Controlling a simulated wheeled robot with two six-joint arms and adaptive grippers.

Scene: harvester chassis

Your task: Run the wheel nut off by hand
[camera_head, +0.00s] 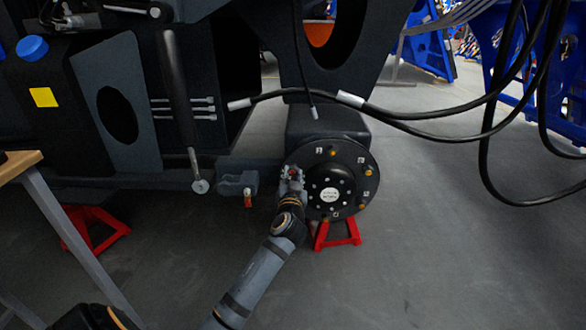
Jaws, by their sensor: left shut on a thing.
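The round black wheel hub (346,178) faces me, with a pale round label at its centre. Several small orange-brown wheel nuts sit around its flange, such as one at the top (333,152) and one at the right (367,172). My left gripper (291,173) is at the hub's left edge, shut on a wheel nut there. The gripper hides that nut, so how far it sits on its stud cannot be seen. My right gripper is not in view.
A red stand (337,234) is under the hub, and another red stand (94,228) is at the left. Black hoses (420,112) hang above and right of the hub. A table corner (22,166) juts in at the left. The floor at the right is clear.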

